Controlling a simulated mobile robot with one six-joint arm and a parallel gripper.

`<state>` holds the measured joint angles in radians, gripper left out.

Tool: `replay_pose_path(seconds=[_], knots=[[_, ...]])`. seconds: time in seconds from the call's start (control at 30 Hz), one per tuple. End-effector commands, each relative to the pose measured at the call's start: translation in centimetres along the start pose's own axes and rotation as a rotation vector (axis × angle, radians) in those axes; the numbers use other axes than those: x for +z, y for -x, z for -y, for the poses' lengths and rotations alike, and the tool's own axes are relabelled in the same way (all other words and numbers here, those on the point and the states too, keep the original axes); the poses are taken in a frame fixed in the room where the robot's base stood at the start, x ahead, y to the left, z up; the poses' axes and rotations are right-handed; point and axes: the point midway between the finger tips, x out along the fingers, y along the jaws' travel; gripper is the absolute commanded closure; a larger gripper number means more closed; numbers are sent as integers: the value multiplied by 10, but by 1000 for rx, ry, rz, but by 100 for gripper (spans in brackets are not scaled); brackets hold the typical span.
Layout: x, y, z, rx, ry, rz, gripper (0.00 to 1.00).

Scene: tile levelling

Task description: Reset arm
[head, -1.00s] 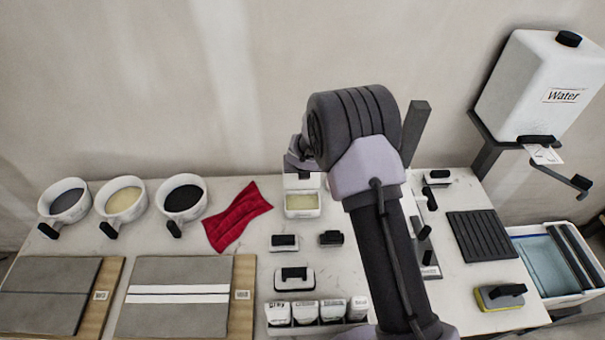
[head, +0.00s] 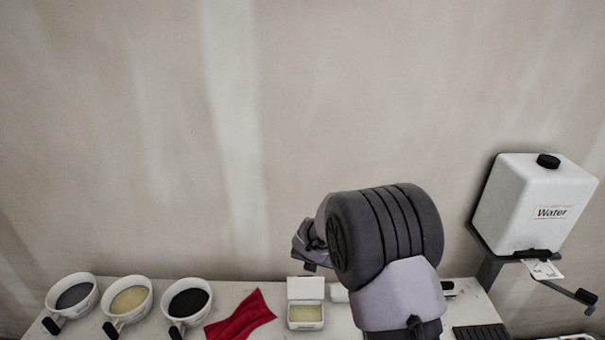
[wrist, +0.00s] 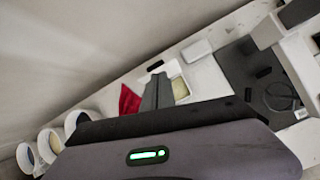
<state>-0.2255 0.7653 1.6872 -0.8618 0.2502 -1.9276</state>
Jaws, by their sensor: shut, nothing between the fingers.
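My gripper shows in the wrist view, where its grey fingers (wrist: 156,93) are together and hold nothing. They stand out over the worktop, with the red cloth (wrist: 129,100) just left of them in that picture. In the head view my arm rises at the right of centre and bends over to the left. The fingers cannot be made out there.
On the white worktop (head: 273,325) stand bowls with grey (head: 72,302), cream (head: 127,306) and black (head: 188,303) contents. A red cloth (head: 240,318) and an open white box (head: 305,315) lie nearby. The water tank (head: 535,207) stands at right. The wall is behind.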

Motion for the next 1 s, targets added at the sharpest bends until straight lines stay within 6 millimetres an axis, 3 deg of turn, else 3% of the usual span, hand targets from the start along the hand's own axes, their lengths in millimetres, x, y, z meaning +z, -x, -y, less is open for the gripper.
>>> replay_pose_path(seconds=[0.07, 0.17, 0.27, 0.3, 0.4, 0.5, 0.57, 0.6, 0.7, 1.0], knots=[[9, 40, 30, -25, -384, 34, 100], [-9, 111, 79, -52, -1033, 54, 100], [-60, 174, 120, -54, -1705, 42, 100], [-88, 194, 133, -53, -1970, 21, 100], [-162, 228, 152, -67, -2551, -67, 100], [-219, 243, 156, -107, -2959, -177, 100], [-241, 247, 156, -135, -3114, -234, 100], [-250, 249, 155, 146, 3073, 252, 100], [-259, 253, 154, 159, 2992, 268, 100], [-258, 255, 153, 159, 2992, 268, 100]])
